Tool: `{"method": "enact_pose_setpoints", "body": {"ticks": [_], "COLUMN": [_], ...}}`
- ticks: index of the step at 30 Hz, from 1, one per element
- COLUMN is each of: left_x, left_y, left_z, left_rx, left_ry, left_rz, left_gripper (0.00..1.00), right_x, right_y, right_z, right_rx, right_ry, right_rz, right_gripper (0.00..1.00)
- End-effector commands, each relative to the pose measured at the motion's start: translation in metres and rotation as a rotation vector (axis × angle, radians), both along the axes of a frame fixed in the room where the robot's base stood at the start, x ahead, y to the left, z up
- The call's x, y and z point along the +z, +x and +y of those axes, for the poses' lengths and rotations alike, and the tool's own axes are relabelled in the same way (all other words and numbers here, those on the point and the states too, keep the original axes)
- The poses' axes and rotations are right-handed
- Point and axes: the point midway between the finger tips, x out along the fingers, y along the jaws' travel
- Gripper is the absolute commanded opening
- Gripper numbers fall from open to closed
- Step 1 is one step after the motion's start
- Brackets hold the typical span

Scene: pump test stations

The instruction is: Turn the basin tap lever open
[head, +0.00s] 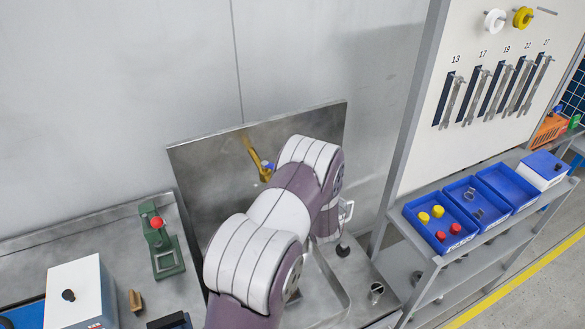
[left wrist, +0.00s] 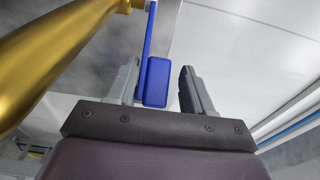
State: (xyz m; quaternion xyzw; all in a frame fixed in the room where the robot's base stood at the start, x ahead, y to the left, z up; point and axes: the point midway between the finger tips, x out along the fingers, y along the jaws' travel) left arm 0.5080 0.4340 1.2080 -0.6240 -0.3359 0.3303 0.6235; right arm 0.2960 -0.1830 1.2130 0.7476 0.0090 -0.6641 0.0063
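The brass tap (head: 257,160) stands at the steel basin's back panel in the head view, with part of its blue lever (head: 267,164) showing beside my arm. In the left wrist view the brass tap body (left wrist: 50,58) crosses the upper left. The blue lever (left wrist: 157,82) hangs between the fingers of my left gripper (left wrist: 158,68). The gripper is open, with the lever close to the left finger and a clear gap to the right finger. I cannot tell whether the left finger touches it. In the head view my arm hides the left gripper. My right gripper is not in view.
The steel back panel (head: 205,165) rises behind the tap. A green fixture with a red knob (head: 164,243) and a white box (head: 80,295) stand on the left bench. Blue bins (head: 425,237) sit on the right shelf, below a board with hanging wrenches (head: 473,97).

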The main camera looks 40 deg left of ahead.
Motion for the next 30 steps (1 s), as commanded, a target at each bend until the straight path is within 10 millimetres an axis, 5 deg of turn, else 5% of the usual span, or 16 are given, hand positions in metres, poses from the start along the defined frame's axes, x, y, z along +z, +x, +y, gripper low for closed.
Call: {"method": "enact_pose_setpoints", "body": {"ticks": [8, 22, 30], "left_x": [-0.004, -0.004, -0.001], "left_y": [-0.005, -0.06, -0.072], "left_z": [-0.008, -0.091, -0.107], "left_rx": [-0.002, -0.004, 0.0], "left_ry": [-0.002, 0.0, 0.0], "left_rz": [0.005, 0.001, 0.0], "left_gripper": [0.51, 0.51, 0.51], "right_x": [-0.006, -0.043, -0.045], "right_y": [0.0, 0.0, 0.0], "right_z": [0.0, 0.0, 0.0], "right_rx": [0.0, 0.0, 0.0], "right_ry": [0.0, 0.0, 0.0], "right_rz": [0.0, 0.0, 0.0], "right_gripper": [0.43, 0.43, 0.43]}}
